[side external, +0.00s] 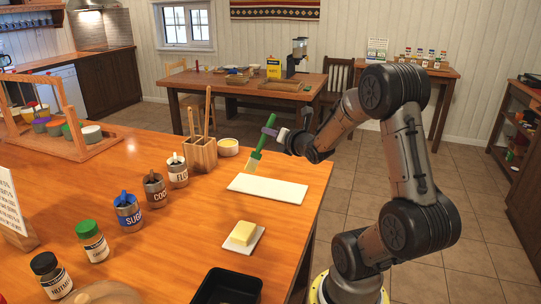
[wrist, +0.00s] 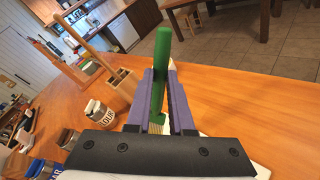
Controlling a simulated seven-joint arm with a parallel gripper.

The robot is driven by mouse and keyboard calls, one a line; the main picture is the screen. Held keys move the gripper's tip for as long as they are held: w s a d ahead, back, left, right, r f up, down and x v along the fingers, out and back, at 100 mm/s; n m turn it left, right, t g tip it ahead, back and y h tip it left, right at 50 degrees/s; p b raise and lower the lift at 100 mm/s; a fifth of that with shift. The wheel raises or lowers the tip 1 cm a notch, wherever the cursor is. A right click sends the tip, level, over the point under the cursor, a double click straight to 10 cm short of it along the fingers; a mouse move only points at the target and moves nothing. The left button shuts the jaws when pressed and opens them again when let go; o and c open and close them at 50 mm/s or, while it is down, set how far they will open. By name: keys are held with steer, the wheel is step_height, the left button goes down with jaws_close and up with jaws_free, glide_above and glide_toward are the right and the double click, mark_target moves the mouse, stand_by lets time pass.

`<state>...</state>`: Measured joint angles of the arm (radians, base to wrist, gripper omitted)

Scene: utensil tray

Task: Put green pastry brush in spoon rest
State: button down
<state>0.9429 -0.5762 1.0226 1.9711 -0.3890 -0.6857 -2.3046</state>
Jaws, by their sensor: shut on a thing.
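The green pastry brush (side external: 262,142) is held in my gripper (side external: 270,131), tilted, with its pale bristle end down and its green handle up. In the wrist view the brush (wrist: 162,60) stands between the two purple fingers of my gripper (wrist: 161,80), which are shut on it. A flat white rectangular tray (side external: 267,188), which looks like the spoon rest, lies on the wooden counter. The bristles are above the counter near the tray's far left part; the exact height is hard to tell. In the wrist view the tray is mostly hidden behind my gripper.
A wooden utensil holder (side external: 201,153) with tall sticks and a small bowl (side external: 228,147) stand behind the tray. Labelled jars (side external: 154,190) line the left. Butter (side external: 243,232) on a white dish and a black tray (side external: 227,287) are in front. The counter's right edge is close.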

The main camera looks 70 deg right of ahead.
steer(key=shift+f, duration=2.2)
